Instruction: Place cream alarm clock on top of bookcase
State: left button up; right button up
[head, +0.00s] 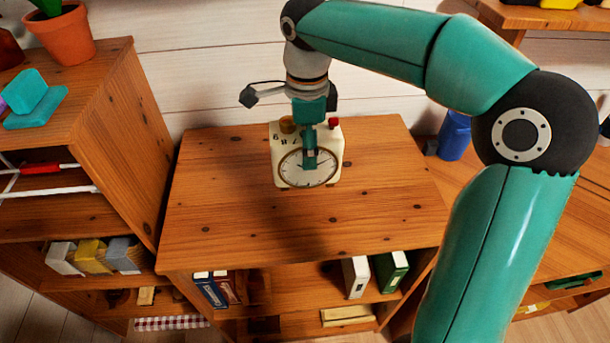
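The cream alarm clock (333,145), with a round white dial, a red knob and a brass-coloured knob on top, is upright over the top of the wooden bookcase (390,190). It appears to stand on that top, near its middle. My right gripper (309,138) points down at the clock from above. One finger lies in front of the clock's dial; the other is hidden behind the clock or gripper body. I cannot tell whether the fingers press on the clock. My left gripper is not in view.
A taller shelf on the left carries a potted plant (63,37) and a teal object (35,101). Books (356,277) fill parts of the bookcase's lower shelf. A blue item (455,136) stands on the right-hand surface. The bookcase top around the clock is clear.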

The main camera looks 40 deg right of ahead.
aim_at(307, 173)
notch_tip(307, 173, down, 8)
jog(key=shift+r, duration=0.1)
dwell(0.4)
jog(key=o, duration=1.6)
jog(key=shift+c, duration=0.2)
notch_tip(307, 173, up, 12)
jog(key=shift+r+p, duration=0.1)
jog(key=shift+p, duration=0.25)
